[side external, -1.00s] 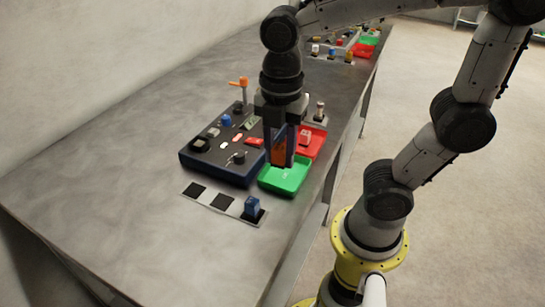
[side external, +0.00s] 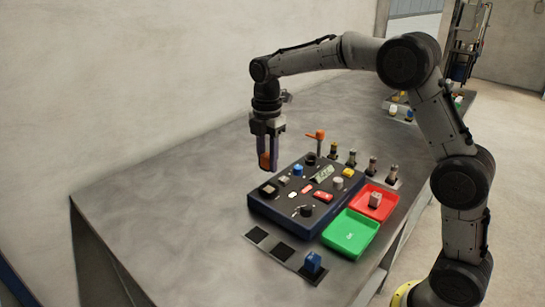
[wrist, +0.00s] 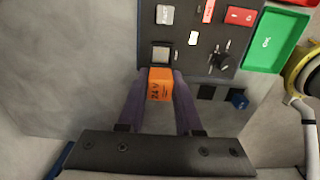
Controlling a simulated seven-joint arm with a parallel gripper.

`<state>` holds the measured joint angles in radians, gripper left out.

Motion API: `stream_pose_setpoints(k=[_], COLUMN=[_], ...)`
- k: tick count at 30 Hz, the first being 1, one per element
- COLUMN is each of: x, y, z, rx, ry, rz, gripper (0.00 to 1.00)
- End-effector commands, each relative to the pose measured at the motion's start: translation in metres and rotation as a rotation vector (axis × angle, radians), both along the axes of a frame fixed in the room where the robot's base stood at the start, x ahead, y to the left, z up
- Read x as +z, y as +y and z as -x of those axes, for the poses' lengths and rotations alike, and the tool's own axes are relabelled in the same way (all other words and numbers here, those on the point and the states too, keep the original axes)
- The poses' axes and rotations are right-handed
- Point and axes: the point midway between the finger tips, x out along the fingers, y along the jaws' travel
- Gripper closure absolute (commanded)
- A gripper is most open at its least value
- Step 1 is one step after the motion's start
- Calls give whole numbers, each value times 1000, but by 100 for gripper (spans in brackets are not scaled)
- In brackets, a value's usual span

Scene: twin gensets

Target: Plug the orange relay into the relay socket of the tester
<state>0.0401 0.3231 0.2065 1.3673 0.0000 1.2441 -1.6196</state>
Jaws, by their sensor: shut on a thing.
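My gripper (side external: 268,160) is shut on the orange relay (side external: 263,161) and holds it in the air by the left end of the tester (side external: 283,216). In the wrist view the relay (wrist: 159,86), marked 24 V, sits between my dark finger pads. The tester is a dark blue box with several coloured parts on top. The relay's underside is hidden.
A green tray (side external: 350,234) is empty; a red tray (side external: 386,208) beside it holds a pale block. A blue relay (side external: 313,262) stands on a strip with dark squares. An orange-handled lever (side external: 317,135) rises behind the tester. The table left of the tester is clear.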

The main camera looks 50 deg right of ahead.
Motion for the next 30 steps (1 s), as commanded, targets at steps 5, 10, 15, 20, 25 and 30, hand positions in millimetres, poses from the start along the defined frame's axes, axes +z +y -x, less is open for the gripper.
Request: stream_pose_setpoints(k=[5,10,15,20,25,30], x=[-9,-21,-33,-41,-43,-43], y=[-4,-4,-4,-4,-4,-4], z=[0,1,1,1,1,1], rx=[-9,-9,-9,-9,-9,-9], ry=[0,1,1,1,0,0], rz=[0,0,0,0,0,0], gripper=[100,100,100,100,100,100])
